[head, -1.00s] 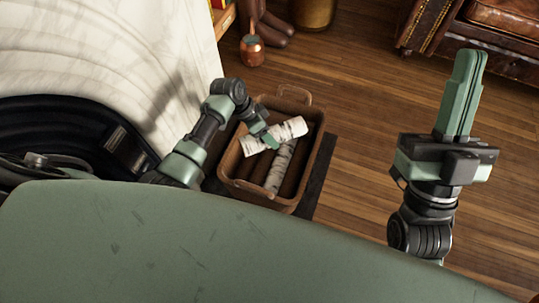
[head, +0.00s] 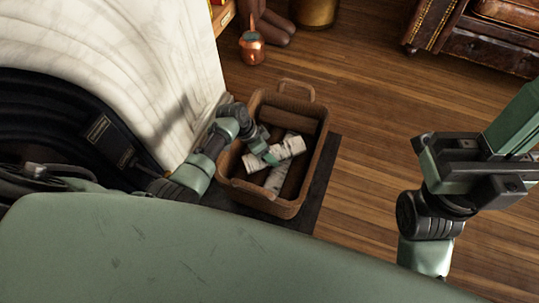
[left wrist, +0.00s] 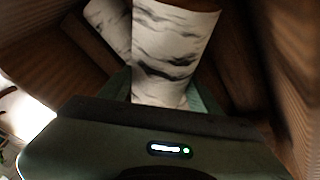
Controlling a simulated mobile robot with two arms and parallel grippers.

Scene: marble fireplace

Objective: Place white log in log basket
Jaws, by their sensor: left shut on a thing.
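The white log with dark marks (head: 291,146) is in my left gripper (head: 268,154), which is shut on it. The held log lies within the basket's opening, across another white log (head: 276,180); whether the two touch is unclear.
A brown log (head: 286,122) also lies in the basket. The marble fireplace (head: 150,60) is close on the left. A dark mat (head: 322,190) lies under the basket. A copper pot (head: 252,48) and a leather sofa (head: 490,50) stand farther back. The wooden floor (head: 380,110) is clear.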

